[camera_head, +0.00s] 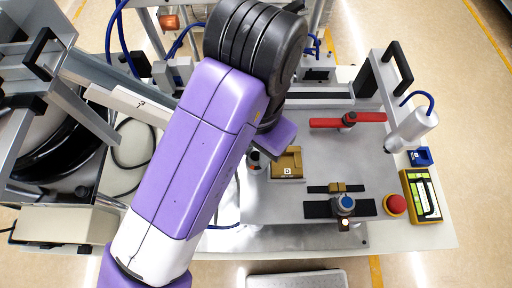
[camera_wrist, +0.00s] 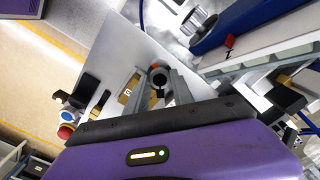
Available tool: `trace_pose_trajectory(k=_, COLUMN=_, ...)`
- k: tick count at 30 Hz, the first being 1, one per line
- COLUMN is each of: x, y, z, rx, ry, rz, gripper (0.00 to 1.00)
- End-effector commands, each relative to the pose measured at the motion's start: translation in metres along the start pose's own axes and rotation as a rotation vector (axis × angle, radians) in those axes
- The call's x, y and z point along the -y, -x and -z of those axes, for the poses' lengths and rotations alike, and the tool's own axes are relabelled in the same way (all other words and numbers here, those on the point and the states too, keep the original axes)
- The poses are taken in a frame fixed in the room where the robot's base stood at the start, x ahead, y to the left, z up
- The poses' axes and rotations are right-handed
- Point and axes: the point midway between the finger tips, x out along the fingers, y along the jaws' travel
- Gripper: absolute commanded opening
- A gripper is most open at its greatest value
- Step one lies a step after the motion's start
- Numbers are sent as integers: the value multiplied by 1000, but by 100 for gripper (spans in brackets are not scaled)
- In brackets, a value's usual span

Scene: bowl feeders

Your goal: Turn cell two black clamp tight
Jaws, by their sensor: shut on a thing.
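My gripper (camera_wrist: 163,86) is shut on a round black piece with an orange-red centre, which I take for the black clamp (camera_wrist: 158,70). The clamp stands close beside a brown block with a letter label (camera_wrist: 127,92) in the wrist view. In the head view my arm crosses the middle and my gripper's purple body (camera_head: 277,141) hides its fingers. A small dark and white part (camera_head: 254,160) shows just left of the brown block (camera_head: 287,166). I cannot tell how tight the clamp is, and most of its handle is hidden.
A red clamp bar (camera_head: 369,117) lies to the right on the grey plate (camera_head: 310,220). A blue knob (camera_head: 345,202) over black bars, a red button (camera_head: 395,204) and a yellow-green box (camera_head: 421,195) stand at front right. A white cylinder (camera_head: 412,130) leans at right.

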Motion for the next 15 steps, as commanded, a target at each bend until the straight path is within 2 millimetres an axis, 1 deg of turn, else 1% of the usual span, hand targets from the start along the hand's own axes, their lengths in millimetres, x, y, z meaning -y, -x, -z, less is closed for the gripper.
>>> trace_pose_trajectory(k=6, x=0, y=-1, z=0, rx=1, ry=-205, rz=2, gripper=0)
trace_pose_trajectory(k=15, x=0, y=-1, z=0, rx=0, ry=-450, rz=2, gripper=0)
